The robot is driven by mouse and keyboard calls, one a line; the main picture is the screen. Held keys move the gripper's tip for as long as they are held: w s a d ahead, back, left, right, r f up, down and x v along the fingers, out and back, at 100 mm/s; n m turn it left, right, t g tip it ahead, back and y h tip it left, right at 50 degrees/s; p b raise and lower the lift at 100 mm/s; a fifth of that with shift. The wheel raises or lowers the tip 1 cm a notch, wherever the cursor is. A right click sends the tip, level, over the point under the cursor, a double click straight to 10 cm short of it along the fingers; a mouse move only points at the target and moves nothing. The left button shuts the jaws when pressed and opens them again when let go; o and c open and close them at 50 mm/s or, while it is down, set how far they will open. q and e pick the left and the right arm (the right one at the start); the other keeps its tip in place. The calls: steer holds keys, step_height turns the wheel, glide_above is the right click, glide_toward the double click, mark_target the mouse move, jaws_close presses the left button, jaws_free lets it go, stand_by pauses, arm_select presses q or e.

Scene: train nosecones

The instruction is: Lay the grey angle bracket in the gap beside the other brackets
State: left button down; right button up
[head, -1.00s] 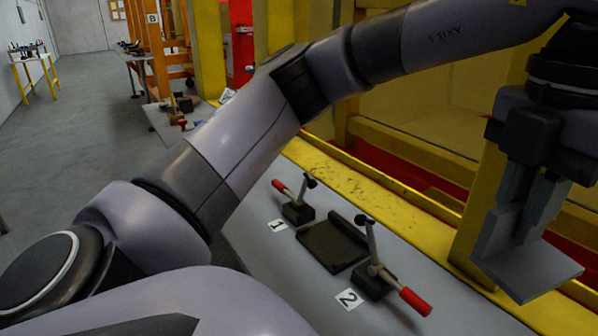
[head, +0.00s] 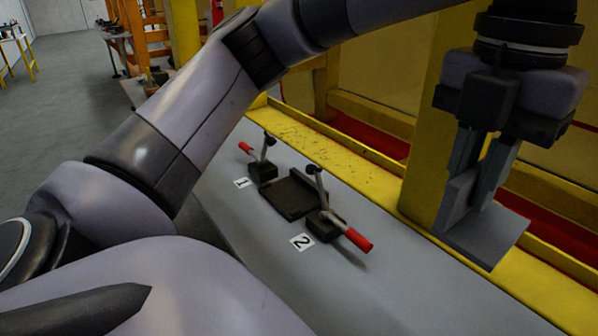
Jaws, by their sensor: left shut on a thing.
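My left gripper (head: 483,188) is at the right of the head view, pointing down. It is shut on the grey angle bracket (head: 487,236), an L-shaped plate with one upright wall and one flat leg. The bracket is held in the air at the right, over or near the yellow beam; its exact height is hard to tell. A dark flat plate with a raised back edge (head: 287,197) lies on the grey table between two clamps. I cannot see other brackets or a gap between them. My right gripper is not in view.
Clamps with red handles stand at label 1 (head: 262,171) and label 2 (head: 324,224) on the grey table (head: 390,281). A yellow beam (head: 354,167) runs along the table's back edge, with a yellow post (head: 424,140) behind. The table's front right is clear.

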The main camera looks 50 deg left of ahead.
arm_select(q)
step_height(320, 180, down, 20)
steer(key=shift+f, duration=0.1)
stand_by(0.5)
steer(key=shift+f, duration=0.1)
steer(key=c, duration=1.1)
jaws_free()
